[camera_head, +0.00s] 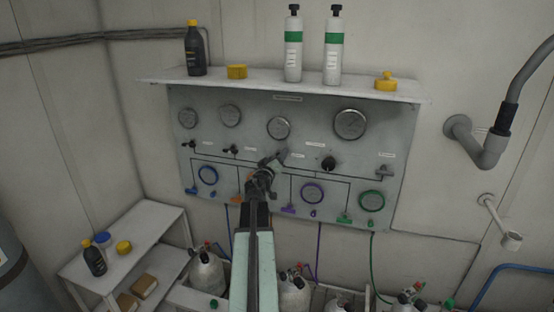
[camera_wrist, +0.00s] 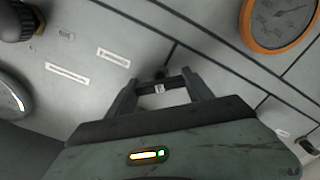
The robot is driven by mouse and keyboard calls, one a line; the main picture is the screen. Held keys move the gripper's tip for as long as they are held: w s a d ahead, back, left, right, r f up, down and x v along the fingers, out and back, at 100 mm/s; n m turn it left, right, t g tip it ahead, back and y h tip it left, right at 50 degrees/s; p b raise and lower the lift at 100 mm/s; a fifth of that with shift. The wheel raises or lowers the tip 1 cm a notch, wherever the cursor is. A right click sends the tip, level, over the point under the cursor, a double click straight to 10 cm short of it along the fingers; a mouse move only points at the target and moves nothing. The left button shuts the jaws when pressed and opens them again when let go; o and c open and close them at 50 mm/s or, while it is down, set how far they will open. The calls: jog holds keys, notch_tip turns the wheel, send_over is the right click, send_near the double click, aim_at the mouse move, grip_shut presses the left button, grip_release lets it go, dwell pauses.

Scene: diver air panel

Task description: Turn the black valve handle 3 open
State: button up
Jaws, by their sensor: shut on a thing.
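A grey panel (camera_head: 300,150) is on the wall, with round gauges above and a row of valve handles below them. My gripper (camera_head: 265,172) reaches up to the middle of this row and hides most of the valve there. In the wrist view my gripper (camera_wrist: 161,86) is shut on a dark handle (camera_wrist: 160,87) with a small white tag between the fingertips. This appears to be the black valve handle 3; its turn angle is hard to tell. Two small black handles (camera_head: 188,145) (camera_head: 232,149) are to its left. A round black knob (camera_head: 328,163) is to its right.
An orange-rimmed gauge (camera_wrist: 280,20) shows in the wrist view. White cylinders (camera_head: 205,270) stand below. A grey pipe (camera_head: 490,148) juts out at the right. A low white rack (camera_head: 125,255) stands at the left.

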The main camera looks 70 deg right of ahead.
jog(key=n, duration=0.4)
jog(key=shift+f+n, duration=0.1)
jog(key=shift+n, duration=2)
jog(key=o, duration=1.4)
jog(key=shift+c, duration=0.2)
jog(key=shift+a, duration=0.15)
jog(key=a, duration=0.7)
jog(key=shift+s+a, duration=0.25)
jog(key=shift+a, duration=0.05)
